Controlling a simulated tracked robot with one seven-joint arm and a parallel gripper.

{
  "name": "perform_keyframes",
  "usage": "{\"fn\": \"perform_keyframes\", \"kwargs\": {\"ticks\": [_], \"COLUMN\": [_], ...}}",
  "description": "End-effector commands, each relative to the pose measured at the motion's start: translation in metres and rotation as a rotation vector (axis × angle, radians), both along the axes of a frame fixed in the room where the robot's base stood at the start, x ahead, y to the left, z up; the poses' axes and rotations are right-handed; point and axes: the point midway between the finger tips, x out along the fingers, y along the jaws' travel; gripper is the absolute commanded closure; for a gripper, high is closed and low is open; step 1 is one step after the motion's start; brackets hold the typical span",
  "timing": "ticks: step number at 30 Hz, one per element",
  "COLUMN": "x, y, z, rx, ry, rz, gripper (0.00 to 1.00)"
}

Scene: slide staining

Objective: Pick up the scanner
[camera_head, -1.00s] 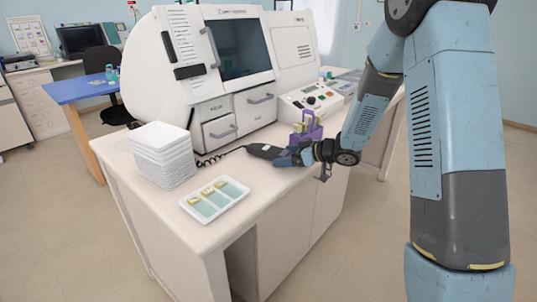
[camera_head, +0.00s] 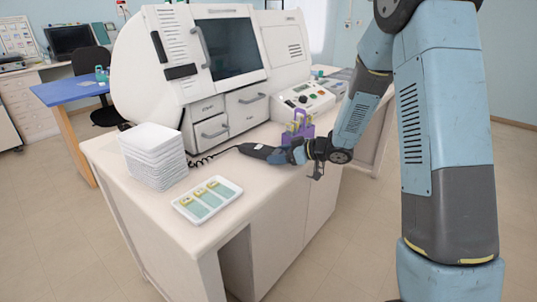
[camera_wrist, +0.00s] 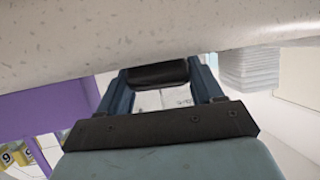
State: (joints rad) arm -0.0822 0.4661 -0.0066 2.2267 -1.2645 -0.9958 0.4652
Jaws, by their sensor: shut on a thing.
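The scanner (camera_head: 258,150) is a dark handheld device with a coiled black cord running left from it, low over the white counter beside the purple rack. My gripper (camera_head: 279,155) reaches it from the right and is shut on it. In the wrist view the scanner's dark body (camera_wrist: 157,75) sits between the two blue fingers of my gripper (camera_wrist: 160,88). Most of the scanner is hidden there. I cannot tell whether it touches the counter.
A purple rack (camera_head: 294,139) stands close behind my gripper. A slide tray (camera_head: 207,214) lies in front, with a stack of white trays (camera_head: 153,160) to its left. A large white machine (camera_head: 165,85) fills the back. A control panel box (camera_head: 303,103) stands behind the rack.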

Motion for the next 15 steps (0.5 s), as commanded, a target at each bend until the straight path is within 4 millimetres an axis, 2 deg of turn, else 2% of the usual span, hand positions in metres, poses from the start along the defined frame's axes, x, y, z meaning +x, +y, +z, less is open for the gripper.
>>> {"fn": "perform_keyframes", "kwargs": {"ticks": [5, 9, 15], "x": [0.000, 0.001, 0.002], "y": [0.000, 0.000, -0.034], "z": [0.011, 0.032, 0.071], "rx": [0.002, 0.001, -0.001], "ry": [-0.003, -0.007, -0.006], "rz": [0.000, 0.000, -0.004], "gripper": [0.71, 0.71, 0.71]}}
